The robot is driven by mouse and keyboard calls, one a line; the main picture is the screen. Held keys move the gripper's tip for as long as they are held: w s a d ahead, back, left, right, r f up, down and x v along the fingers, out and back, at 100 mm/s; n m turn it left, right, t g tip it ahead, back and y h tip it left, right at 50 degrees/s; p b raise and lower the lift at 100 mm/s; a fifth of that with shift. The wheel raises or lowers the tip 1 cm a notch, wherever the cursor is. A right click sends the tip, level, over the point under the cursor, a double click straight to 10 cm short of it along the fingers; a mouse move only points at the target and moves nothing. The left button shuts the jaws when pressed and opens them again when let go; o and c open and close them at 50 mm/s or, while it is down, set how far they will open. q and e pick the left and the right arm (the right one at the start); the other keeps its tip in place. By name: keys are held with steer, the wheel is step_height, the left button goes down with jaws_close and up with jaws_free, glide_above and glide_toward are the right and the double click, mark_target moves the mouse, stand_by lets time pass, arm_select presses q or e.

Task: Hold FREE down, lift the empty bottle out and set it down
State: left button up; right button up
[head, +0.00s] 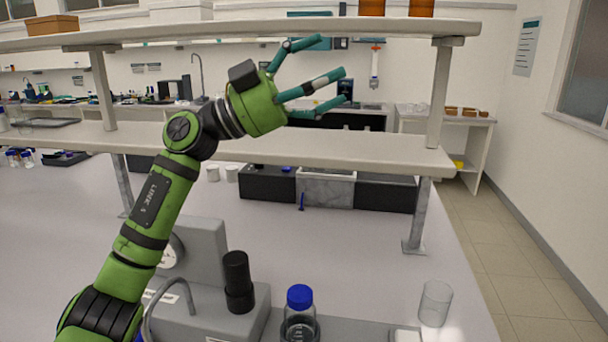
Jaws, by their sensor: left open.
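A clear bottle with a blue cap (299,309) stands upright at the bottom of the head view, at the front of the grey rig (205,309). Its lower part is cut off by the frame edge, and I cannot tell whether it holds liquid. The rig has a black upright cylinder, a gauge and a bent metal tube. No marking that reads FREE is legible. My left gripper (334,72) is open and empty, raised in front of the shelves, well above and beyond the bottle. My right gripper is out of view.
A two-level shelf (330,150) spans the bench, its post (418,215) standing at the right. A small white object (405,335) shows at the bottom edge. The bench (345,255) between rig and shelf is mostly clear.

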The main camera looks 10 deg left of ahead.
arm_select(q)
steer(key=d+f+m+g+y, duration=0.25)
steer(key=d+f+y, duration=0.35)
steer(key=d+f, duration=0.5)
steer(key=n+g+y, duration=0.2)
steer(key=g+y, duration=0.1)
steer(key=y, duration=1.4)
glide_above(299, 312)
steer(key=w+d, duration=0.1)
steer(key=shift+t, duration=0.25)
step_height(299, 312, down, 26)
steer(key=shift+f, duration=0.1)
steer(key=f, duration=0.4)
steer(key=w+a+f, duration=0.1)
steer(key=f, duration=0.6)
steer(key=shift+w+a+f, duration=0.15)
steer(key=shift+f, duration=0.2)
steer(key=shift+c, duration=0.4)
steer(key=shift+r, duration=0.1)
steer(key=c, duration=1.3)
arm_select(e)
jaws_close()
